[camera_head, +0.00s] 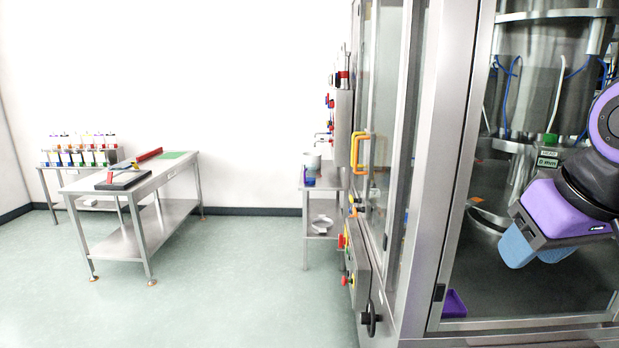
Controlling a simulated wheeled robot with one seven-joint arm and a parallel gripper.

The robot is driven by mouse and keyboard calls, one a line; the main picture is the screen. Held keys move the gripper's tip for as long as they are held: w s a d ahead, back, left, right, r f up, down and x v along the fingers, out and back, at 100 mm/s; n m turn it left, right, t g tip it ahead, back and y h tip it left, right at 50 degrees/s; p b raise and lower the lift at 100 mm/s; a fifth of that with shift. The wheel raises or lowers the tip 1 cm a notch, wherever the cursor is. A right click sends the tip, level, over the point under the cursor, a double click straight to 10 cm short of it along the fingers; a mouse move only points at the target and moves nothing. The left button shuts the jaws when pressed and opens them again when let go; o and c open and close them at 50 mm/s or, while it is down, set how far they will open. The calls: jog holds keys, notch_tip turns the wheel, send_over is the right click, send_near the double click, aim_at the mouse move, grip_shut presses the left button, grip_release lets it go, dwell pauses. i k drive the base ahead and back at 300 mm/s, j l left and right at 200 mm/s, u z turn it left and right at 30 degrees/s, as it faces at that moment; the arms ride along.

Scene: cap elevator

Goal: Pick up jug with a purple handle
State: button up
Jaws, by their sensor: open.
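A small grey jug-like vessel (312,161) stands on the steel side table near the middle of the picture. A blue-purple part (310,181) shows just below it at the table's front; it is too small to tell whether this is a handle or a separate thing. My gripper (535,248) is at the right, purple with blue fingers pointing down and left. It is open and seems empty, in front of the machine's glass and far from the side table.
The tall steel and glass machine (437,170) fills the right, with a yellow door handle (361,150). The side table (322,236) stands beside it. A steel workbench (172,178) and a rack of coloured items (80,156) stand left. The green floor (240,285) is clear between.

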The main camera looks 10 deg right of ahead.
aim_at(310, 169)
jog(key=i+j+u, duration=0.15)
jog(key=j, duration=0.3)
jog(key=i+j+u, duration=0.15)
jog(key=i+j, duration=0.25)
jog(key=i+j+u, duration=0.4)
jog(key=i, duration=0.45)
jog(key=i+j+u, duration=0.2)
jog(key=i, duration=0.25)
jog(key=i+z, duration=0.25)
jog(key=i, duration=0.35)
jog(key=i+z, duration=0.25)
jog(key=i, duration=0.4)
jog(key=i+j+z, duration=0.25)
jog(key=i, duration=0.35)
jog(key=i+l+z, duration=0.1)
jog(key=i+l, duration=0.2)
jog(key=i+l+z, duration=0.15)
jog(key=i, duration=0.35)
jog(key=i+l+z, duration=0.1)
jog(key=i+l, duration=0.15)
jog(key=i, duration=0.15)
jog(key=i+l+z, duration=0.15)
jog(key=i, duration=0.25)
jog(key=i+l, duration=0.15)
jog(key=l+u, duration=0.05)
jog(key=l, duration=0.05)
